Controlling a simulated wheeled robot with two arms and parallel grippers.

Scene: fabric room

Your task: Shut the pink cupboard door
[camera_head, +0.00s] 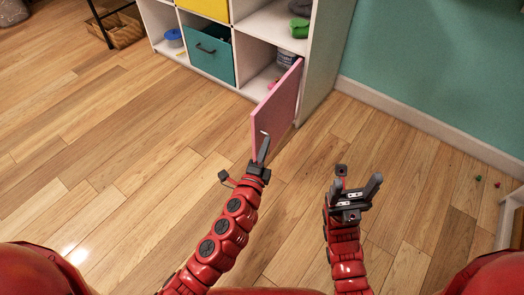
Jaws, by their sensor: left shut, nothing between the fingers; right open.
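The pink cupboard door (278,110) stands open, swung out from the lower right compartment of the white shelf unit (316,70). Its hinge side is at the right wall of that compartment. My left gripper (264,150) is shut and empty, at the lower front edge of the door near its small handle; I cannot tell whether it touches. My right gripper (356,186) is open and empty, over the floor to the right of the door and apart from it.
A teal drawer (207,53) and a yellow one (205,7) sit left of the open compartment, which holds a can (287,58). A teal wall (440,70) stands at the right. A white piece of furniture (508,216) is at the right edge.

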